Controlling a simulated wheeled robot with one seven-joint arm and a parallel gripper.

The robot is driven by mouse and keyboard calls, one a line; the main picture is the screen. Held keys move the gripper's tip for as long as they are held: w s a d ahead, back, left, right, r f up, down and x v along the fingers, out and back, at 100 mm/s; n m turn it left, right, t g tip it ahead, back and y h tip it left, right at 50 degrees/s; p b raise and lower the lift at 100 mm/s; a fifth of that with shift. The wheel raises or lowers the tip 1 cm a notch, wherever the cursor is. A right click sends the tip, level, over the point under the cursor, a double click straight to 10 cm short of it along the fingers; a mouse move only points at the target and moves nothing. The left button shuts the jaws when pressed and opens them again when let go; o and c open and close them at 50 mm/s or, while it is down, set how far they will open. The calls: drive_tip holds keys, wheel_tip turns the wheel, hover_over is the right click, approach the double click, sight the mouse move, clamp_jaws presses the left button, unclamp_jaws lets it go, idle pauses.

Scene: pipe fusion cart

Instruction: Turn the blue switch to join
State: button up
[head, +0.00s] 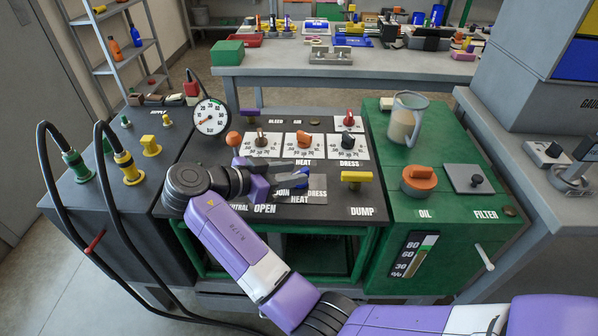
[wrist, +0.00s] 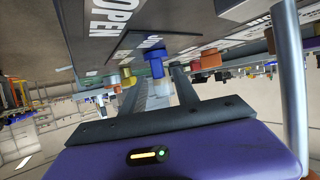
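The blue switch (head: 303,180) stands on a grey plate on the dark control panel, by the labels JOIN, HEAT and DRESS. My gripper (head: 297,170) reaches in from the left, low over the panel, and partly hides the switch and the labels. In the wrist view, which looks upside down, the blue switch (wrist: 154,62) shows between the ends of the two grey fingers of my gripper (wrist: 160,82). The fingers are apart, with visible gaps to the switch. I cannot tell which label the switch points to.
A yellow DUMP handle (head: 356,178) stands right of the switch. Orange knobs and white dials (head: 303,144) lie behind it, with a round gauge (head: 211,116) at back left. A green oil box (head: 447,215) with a jug (head: 405,118) adjoins at right.

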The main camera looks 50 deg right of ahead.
drive_tip(key=shift+v, duration=2.35)
drive_tip(key=shift+f, duration=0.1)
